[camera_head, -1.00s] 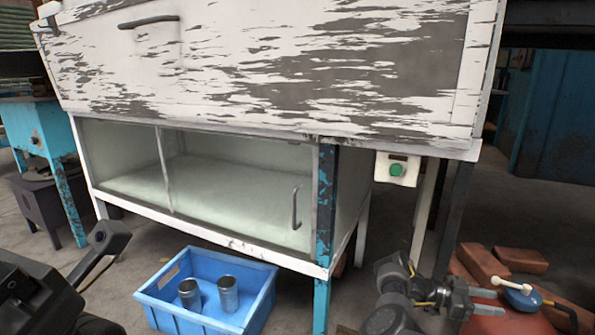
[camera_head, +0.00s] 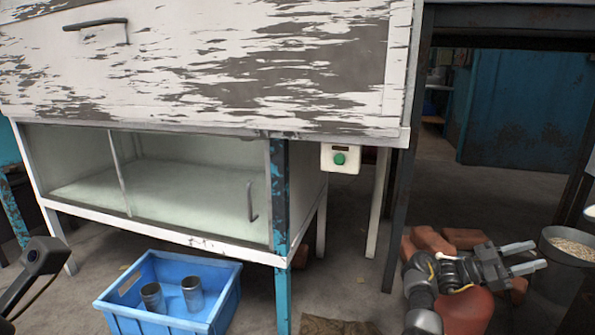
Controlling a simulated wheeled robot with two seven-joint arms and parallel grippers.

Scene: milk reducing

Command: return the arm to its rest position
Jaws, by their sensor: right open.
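My right arm (camera_head: 424,290) comes up from the bottom right of the head view. My right gripper (camera_head: 527,257) points right with its two pale fingers apart and nothing between them. It shows in front of the bricks and a red rounded object (camera_head: 467,312), and left of a dark bucket. I cannot tell its height above them. A dark part of my left arm (camera_head: 42,256) shows at the left edge; its gripper is out of the picture.
A peeling white cabinet (camera_head: 200,70) with a glass-fronted lower case (camera_head: 190,185) fills the left and middle. A blue crate (camera_head: 225,306) holds two metal cups (camera_head: 192,293). Bricks (camera_head: 432,240) lie behind my right arm. A dark bucket (camera_head: 555,280) of grains stands at right.

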